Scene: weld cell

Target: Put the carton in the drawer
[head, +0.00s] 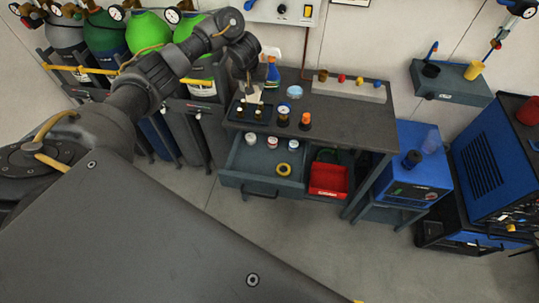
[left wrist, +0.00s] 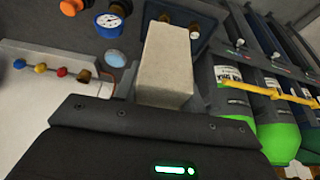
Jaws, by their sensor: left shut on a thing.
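My left gripper (head: 249,84) is shut on the pale beige carton (left wrist: 167,62), which fills the middle of the left wrist view. In the head view the carton (head: 252,97) is partly hidden below the gripper, over or close to the dark blue tray (head: 263,119) at the bench's left end. I cannot tell whether it touches the tray. The drawer (head: 262,186) below the bench top is pulled open. It holds two white-lidded jars (head: 261,141) and a yellow tape roll (head: 284,169), with bare floor between them. My right gripper is not in view.
A red bin (head: 329,179) sits right of the drawer. Gas cylinders (head: 148,31) stand at left.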

